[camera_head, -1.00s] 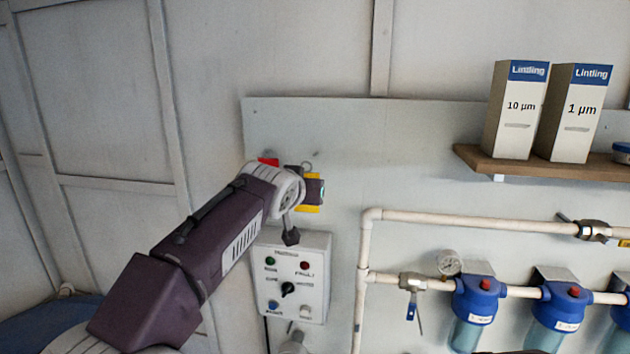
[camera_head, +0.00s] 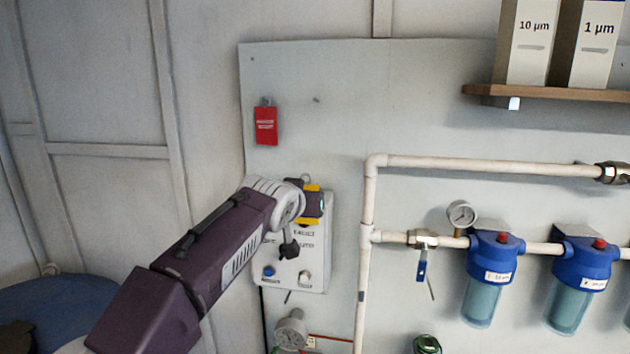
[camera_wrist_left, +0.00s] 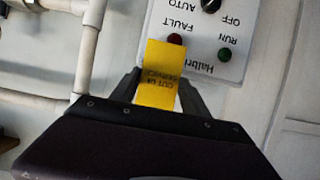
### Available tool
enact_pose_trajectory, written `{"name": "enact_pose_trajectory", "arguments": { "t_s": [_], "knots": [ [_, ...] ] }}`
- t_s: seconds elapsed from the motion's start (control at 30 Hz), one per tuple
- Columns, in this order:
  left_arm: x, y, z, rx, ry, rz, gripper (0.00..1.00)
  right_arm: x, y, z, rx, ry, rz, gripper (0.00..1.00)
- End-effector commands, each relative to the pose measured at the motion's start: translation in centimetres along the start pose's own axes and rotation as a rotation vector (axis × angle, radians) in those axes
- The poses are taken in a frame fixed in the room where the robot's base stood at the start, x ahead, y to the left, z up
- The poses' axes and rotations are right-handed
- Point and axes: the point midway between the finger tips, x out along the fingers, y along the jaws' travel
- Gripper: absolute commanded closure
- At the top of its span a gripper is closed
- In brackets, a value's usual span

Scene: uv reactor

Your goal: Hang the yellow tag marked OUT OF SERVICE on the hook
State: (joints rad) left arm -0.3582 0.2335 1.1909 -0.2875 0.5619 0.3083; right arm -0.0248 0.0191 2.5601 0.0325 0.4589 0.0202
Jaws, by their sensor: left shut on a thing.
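The yellow tag (camera_wrist_left: 160,75) is held between the fingers of my left gripper (camera_wrist_left: 160,95). Its dark lettering reads upside down in the left wrist view, and its lower part is hidden in the jaws. In the head view, yellow parts of the tag (camera_head: 312,187) show above and below my left gripper (camera_head: 313,204), in front of the control box's upper part. A small dark fitting (camera_head: 316,99) on the board above seems to be the bare hook; it is too small to tell its shape. My right gripper is out of view.
A red tag (camera_head: 265,126) hangs on the board at upper left. The control box (camera_head: 312,279) is behind my gripper. White pipes (camera_head: 368,200) run to its right, with a gauge (camera_head: 461,214) and blue filters (camera_head: 491,278). A shelf (camera_head: 560,94) holds two boxes. The board around the fitting is clear.

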Motion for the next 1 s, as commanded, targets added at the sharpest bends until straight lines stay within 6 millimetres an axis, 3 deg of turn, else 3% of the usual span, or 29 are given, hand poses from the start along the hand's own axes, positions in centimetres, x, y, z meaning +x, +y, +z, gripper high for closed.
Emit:
{"name": "enact_pose_trajectory", "arguments": {
  "t_s": [0.13,0.4,0.53,0.7,1.0],
  "knots": [
    [-0.8,-0.3,0.3,-0.005,0.0,-0.01,0.85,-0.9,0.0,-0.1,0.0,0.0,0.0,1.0],
    [-8.4,-0.4,-7.7,-0.006,0.005,-0.012,0.85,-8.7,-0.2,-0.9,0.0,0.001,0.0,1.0],
    [-11.5,-0.2,-11.3,-0.003,0.003,-0.004,0.85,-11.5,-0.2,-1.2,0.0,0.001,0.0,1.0],
    [-13.1,0.0,-13.1,0.0,0.0,0.002,0.85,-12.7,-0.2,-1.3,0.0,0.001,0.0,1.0],
    [-12.9,0.0,-12.9,0.001,-0.001,0.002,0.85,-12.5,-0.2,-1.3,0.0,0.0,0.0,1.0]
  ]
}}
